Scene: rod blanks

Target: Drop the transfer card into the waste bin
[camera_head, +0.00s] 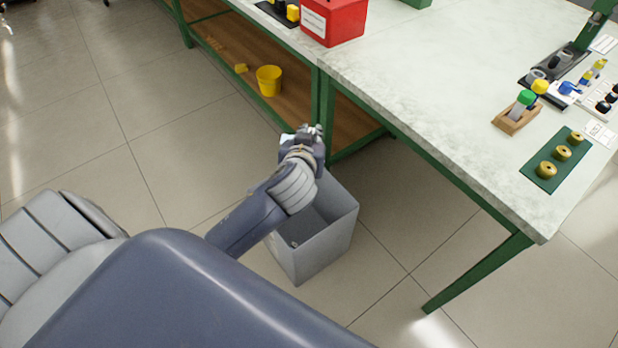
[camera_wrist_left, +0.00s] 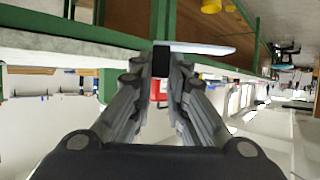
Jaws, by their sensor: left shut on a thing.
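The waste bin (camera_head: 325,243) is an open grey square box on the floor beside the workbench. My left gripper (camera_head: 311,132) is above the bin's far side, near the bench legs. In the left wrist view, my left gripper (camera_wrist_left: 161,66) is shut on the transfer card (camera_wrist_left: 205,48), a thin pale piece seen nearly edge-on that sticks out to the right of the fingertips. In the head view the card cannot be clearly made out. My left forearm covers part of the bin's opening. My right gripper is not in view.
The workbench (camera_head: 415,95) has green legs close to the bin and gripper. On it are a red box (camera_head: 333,20), a wooden holder (camera_head: 515,118) and a green mat (camera_head: 539,181) with brass-coloured pieces. A yellow bucket (camera_head: 269,80) stands on the lower shelf. Floor in front is clear.

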